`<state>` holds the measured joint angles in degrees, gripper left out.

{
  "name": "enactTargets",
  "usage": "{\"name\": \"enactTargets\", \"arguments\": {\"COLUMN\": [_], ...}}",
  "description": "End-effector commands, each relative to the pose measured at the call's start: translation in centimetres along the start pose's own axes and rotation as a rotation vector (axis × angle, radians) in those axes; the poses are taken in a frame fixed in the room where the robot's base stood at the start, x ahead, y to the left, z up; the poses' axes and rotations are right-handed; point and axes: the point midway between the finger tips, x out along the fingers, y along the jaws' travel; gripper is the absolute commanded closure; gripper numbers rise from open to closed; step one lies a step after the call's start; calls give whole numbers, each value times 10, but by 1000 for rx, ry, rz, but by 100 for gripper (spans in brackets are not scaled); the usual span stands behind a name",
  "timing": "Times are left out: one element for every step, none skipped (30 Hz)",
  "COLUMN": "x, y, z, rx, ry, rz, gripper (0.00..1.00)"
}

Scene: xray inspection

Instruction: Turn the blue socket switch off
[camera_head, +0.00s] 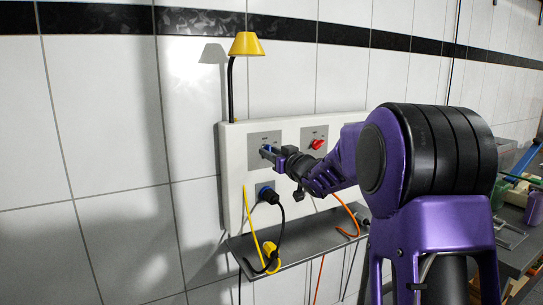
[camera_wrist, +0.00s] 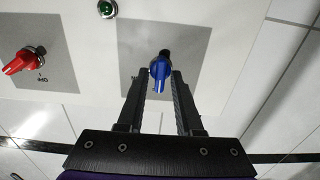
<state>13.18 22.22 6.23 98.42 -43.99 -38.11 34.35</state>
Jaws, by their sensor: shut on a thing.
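The blue socket switch (camera_wrist: 160,70) is a blue rotary knob on a grey plate, seen in the wrist view between my fingertips. My gripper (camera_wrist: 160,82) is shut on this knob, with one finger on each side. In the head view my gripper (camera_head: 268,152) reaches the left grey plate (camera_head: 262,138) of the white wall panel, and its fingers mostly hide the knob there. The blue socket (camera_head: 265,190) is below it, with a black plug (camera_head: 270,196) in it.
A red knob (camera_head: 317,144) is on the right grey plate; it also shows in the wrist view (camera_wrist: 24,60), near a green light (camera_wrist: 107,8). A yellow lamp (camera_head: 246,44) stands above the panel. A grey shelf (camera_head: 310,238) with a yellow plug (camera_head: 271,258) and hanging cables is below.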

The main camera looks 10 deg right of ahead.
Motion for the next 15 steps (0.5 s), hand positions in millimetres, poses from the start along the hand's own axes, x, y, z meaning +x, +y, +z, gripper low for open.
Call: {"name": "enactTargets", "arguments": {"x": [0,0,0,0,0,0,0,0,0,0,0,0,0,0,0], "y": [0,0,0,0,0,0,0,0,0,0,0,0,0,0,0], "z": [1,1,1,1,1,1,1,1,1,1,1,1,1,1,1], "rx": [-6,-8,-11,-12,-12,-13,-13,-13,-12,-12,-12,-12,-12,-12,-12], "ry": [-1,-2,-2,-2,-2,-2,-2,-2,-2,-2,-2,-2,-2,-2,-2], "rz": [0,0,0,0,0,0,0,0,0,0,0,0,0,0,0], "gripper": [100,100,100,100,100,100,100,100,100,100,100,100,100,62,55]}}
